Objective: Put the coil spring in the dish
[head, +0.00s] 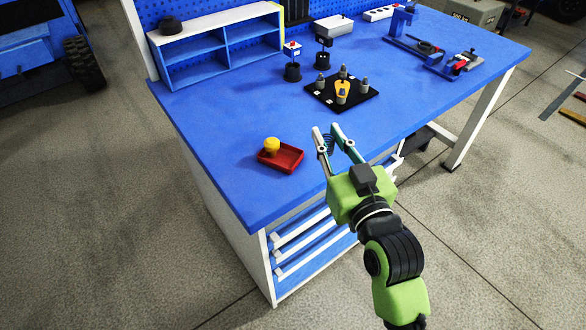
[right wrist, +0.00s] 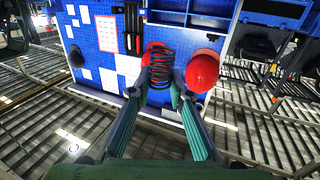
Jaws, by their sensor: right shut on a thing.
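My right gripper (head: 326,130) is above the front part of the blue workbench in the head view. It is shut on the coil spring (head: 329,142), a small dark coil between its fingers. In the right wrist view the black coil spring (right wrist: 163,70) sits between the tips of the green fingers of the gripper (right wrist: 160,92). The red dish (head: 287,161) is a small rectangular tray to the left of the gripper. A yellow round piece (head: 271,145) is at the dish's left end. My left gripper is not in view.
A black plate (head: 322,97) with several grey pegs and a yellow piece stands behind the gripper. A blue-and-white shelf (head: 228,60) is at the back left. The bench (head: 225,150) is clear around the dish. Red round shapes (right wrist: 202,72) behind the spring are unclear.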

